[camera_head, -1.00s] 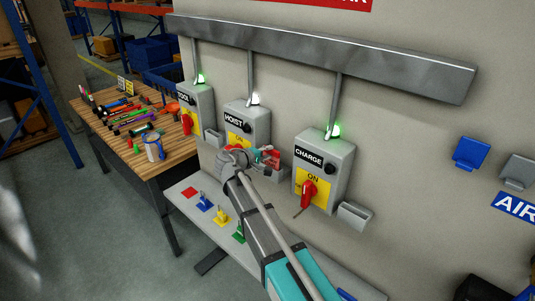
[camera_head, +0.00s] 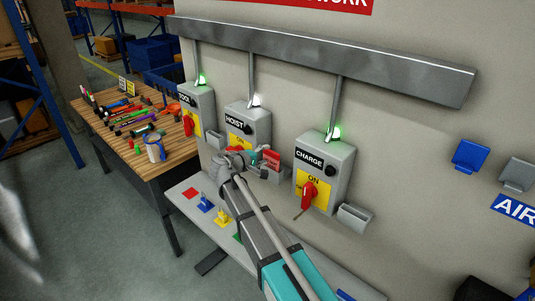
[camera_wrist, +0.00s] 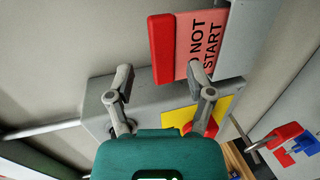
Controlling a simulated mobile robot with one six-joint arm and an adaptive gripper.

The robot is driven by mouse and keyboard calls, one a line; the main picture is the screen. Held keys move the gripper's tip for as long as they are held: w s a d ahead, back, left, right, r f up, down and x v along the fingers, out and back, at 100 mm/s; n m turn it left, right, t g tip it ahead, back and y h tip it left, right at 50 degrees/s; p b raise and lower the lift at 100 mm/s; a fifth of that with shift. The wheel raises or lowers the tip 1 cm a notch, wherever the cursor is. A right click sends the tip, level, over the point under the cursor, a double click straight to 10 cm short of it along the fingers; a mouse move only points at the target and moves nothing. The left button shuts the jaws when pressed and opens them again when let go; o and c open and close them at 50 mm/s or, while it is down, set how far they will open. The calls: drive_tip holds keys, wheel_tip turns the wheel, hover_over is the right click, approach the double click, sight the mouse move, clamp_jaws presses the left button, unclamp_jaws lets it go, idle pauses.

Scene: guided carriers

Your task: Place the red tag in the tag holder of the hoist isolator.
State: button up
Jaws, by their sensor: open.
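The red tag (camera_head: 271,160) stands at the lower right of the hoist isolator (camera_head: 259,127), with its lower end in the grey tag holder (camera_head: 275,177). In the wrist view the tag (camera_wrist: 197,46) shows a red header and pink face reading "NOT START", its lower edge against a grey wall. My gripper (camera_head: 249,160) is open beside the tag, in front of the isolator's lower part. In the wrist view its two fingers (camera_wrist: 160,80) are spread with nothing between them, apart from the tag.
The tool isolator (camera_head: 194,100) and charge isolator (camera_head: 324,165) flank the hoist, each with a red handle and green lamp; the hoist lamp is white. A workbench (camera_head: 165,165) stands left.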

drive_tip(key=p+v, duration=0.2)
drive_tip(key=v, duration=0.8)
drive_tip(key=shift+f, duration=0.15)
idle(0.5)
